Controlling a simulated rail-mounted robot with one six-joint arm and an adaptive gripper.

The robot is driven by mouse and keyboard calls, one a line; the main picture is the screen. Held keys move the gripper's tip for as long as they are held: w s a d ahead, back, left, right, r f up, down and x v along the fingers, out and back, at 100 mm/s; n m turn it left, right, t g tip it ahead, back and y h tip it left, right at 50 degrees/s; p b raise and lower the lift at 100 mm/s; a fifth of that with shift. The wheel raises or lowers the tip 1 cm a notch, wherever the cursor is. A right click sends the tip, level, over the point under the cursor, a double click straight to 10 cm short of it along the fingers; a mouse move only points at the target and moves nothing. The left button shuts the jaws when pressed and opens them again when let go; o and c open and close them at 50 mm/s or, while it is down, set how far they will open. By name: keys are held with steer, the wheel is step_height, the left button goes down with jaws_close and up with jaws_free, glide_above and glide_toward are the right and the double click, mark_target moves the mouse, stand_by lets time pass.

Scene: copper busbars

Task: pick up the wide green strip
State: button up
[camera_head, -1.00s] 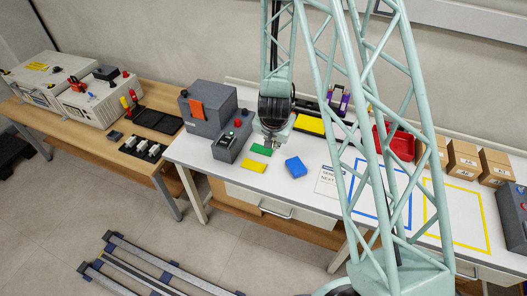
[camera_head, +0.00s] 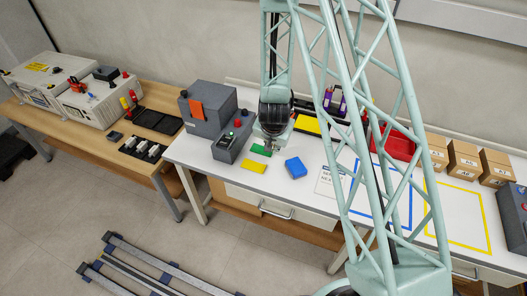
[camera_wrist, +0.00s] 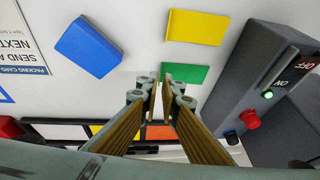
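The wide green strip (camera_head: 261,150) lies flat on the white table in front of the grey switch box. In the wrist view the green strip (camera_wrist: 188,73) lies just beyond my fingertips and a little to the right. My gripper (camera_wrist: 159,82) is empty, with a narrow gap between its two fingertips. In the head view my gripper (camera_head: 270,145) points down at the strip's right end and partly overlaps it. I cannot tell the exact height between them.
A yellow strip (camera_head: 252,167) and a blue block (camera_head: 296,168) lie near the green strip. The grey switch box (camera_head: 232,138) with a red button and green light stands close on the left. A red bin (camera_head: 398,145) and cardboard boxes (camera_head: 464,160) stand further right.

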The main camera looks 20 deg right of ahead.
mark_target(272, 156)
steer(key=shift+x, duration=2.5)
jaws_close()
steer(key=shift+r, duration=0.1)
steer(key=shift+r, duration=1.6)
steer(key=s, duration=0.7)
steer(key=s+r, duration=0.1)
steer(key=s, duration=0.3)
steer(key=shift+a+r, duration=0.1)
steer(key=shift+a, duration=0.25)
steer(key=s+p, duration=0.1)
steer(key=p, duration=0.2)
steer(key=s+p, duration=0.1)
steer(key=p, duration=0.2)
steer(key=shift+s+r, duration=0.2)
steer(key=shift+s, duration=0.05)
steer(key=shift+s+p, duration=0.1)
steer(key=shift+p, duration=0.8)
steer(key=s+p, duration=0.1)
steer(key=p, duration=0.3)
steer(key=shift+a+r, duration=0.1)
steer(key=shift+s+p, duration=0.65)
steer(key=shift+p, duration=1.25)
